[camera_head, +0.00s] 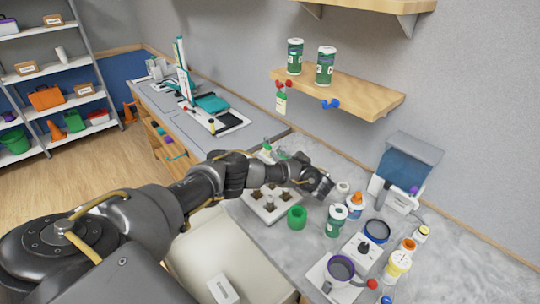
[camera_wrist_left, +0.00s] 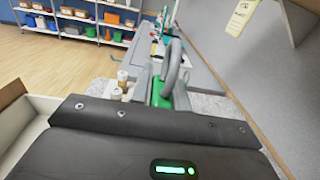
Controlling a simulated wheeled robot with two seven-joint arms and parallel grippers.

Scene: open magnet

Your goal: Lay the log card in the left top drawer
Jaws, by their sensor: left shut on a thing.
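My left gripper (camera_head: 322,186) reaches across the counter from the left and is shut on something. I cannot identify the log card for certain. A white labelled piece (camera_head: 222,288) lies over a pale surface (camera_head: 195,245) at the front edge. Drawer fronts with coloured handles (camera_head: 165,140) show under the far left counter. I cannot tell which is the left top drawer. My right gripper is out of view.
On the counter are a white tray with dark pegs (camera_head: 268,208), a green cup (camera_head: 297,217), a green-and-white jar (camera_head: 336,220), a purple mug (camera_head: 341,270) and several bottles. A wooden shelf (camera_head: 375,98) with hooks overhangs the back. A tag (camera_wrist_left: 240,16) hangs at upper right in the wrist view.

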